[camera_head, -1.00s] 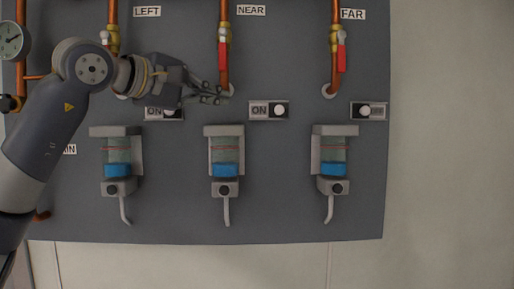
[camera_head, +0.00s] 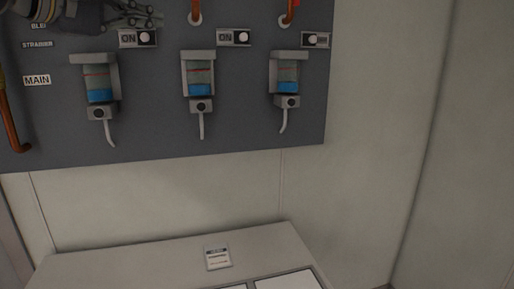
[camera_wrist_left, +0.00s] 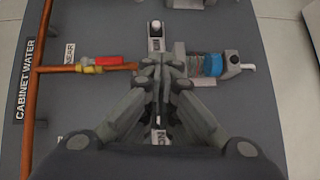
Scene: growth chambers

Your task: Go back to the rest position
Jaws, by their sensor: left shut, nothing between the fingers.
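My left gripper (camera_head: 148,16) is at the top left of the head view, in front of the grey panel (camera_head: 150,140). Its fingers are together and empty. In the head view, the left switch (camera_head: 138,38) and middle switch (camera_head: 234,37) show ON. My right gripper is not in view.
Three clear-and-blue bottle units (camera_head: 99,82) with bent spouts hang on the panel. A red valve handle (camera_wrist_left: 102,60) and copper pipe (camera_wrist_left: 60,68) lie left of the fingers in the wrist view. Below stands a light grey cabinet (camera_head: 150,258). The wall at right is bare.

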